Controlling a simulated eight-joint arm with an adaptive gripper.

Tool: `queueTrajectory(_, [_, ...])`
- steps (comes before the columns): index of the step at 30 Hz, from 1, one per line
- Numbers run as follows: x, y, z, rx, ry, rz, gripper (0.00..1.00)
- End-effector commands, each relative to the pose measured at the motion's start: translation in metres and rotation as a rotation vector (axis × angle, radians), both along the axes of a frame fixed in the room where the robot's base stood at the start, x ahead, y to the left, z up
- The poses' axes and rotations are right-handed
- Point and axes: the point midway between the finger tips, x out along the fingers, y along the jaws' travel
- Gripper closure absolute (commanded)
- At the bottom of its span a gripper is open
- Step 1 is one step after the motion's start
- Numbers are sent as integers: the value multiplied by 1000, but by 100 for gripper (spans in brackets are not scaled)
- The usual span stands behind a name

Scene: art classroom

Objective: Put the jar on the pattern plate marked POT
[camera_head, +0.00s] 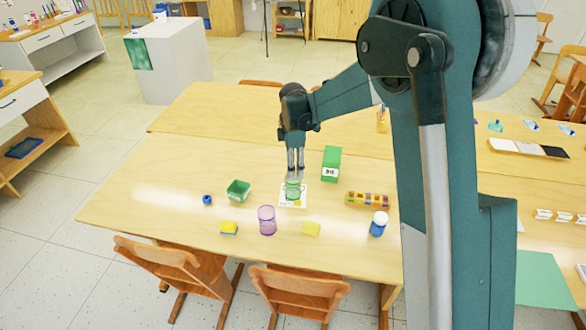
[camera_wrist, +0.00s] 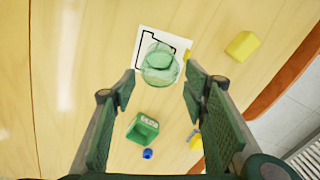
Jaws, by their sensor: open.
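A clear green jar (camera_head: 292,189) stands upright on a white plate (camera_head: 301,200) with a black outline; I cannot read any word on the plate. In the wrist view, the jar (camera_wrist: 160,66) covers the lower right part of the plate (camera_wrist: 182,43), and some black outline shows beside it. My gripper (camera_head: 296,175) points down just over the jar. In the wrist view, its two fingers (camera_wrist: 159,82) are apart, one on each side of the jar, with gaps between them and the glass.
A green open box (camera_head: 238,190), blue item (camera_head: 207,200), purple glass (camera_head: 267,221), yellow blocks (camera_head: 228,228) (camera_head: 311,229), green carton (camera_head: 331,162), row of small jars (camera_head: 367,200) and white-capped blue bottle (camera_head: 378,224) surround the plate. The table's left end is clear.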

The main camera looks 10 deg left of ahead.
Motion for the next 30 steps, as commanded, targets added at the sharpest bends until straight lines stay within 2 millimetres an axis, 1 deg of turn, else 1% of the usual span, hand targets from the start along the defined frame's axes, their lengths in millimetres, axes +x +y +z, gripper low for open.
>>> queueTrajectory(20, [0,-1,1,0,-1,-3,56])
queueTrajectory(23, [-1,-4,5,2,-5,-14,56])
queueTrajectory(26, [-3,-11,13,6,-11,-39,56])
queueTrajectory(30, [-8,-27,31,14,-27,-99,56])
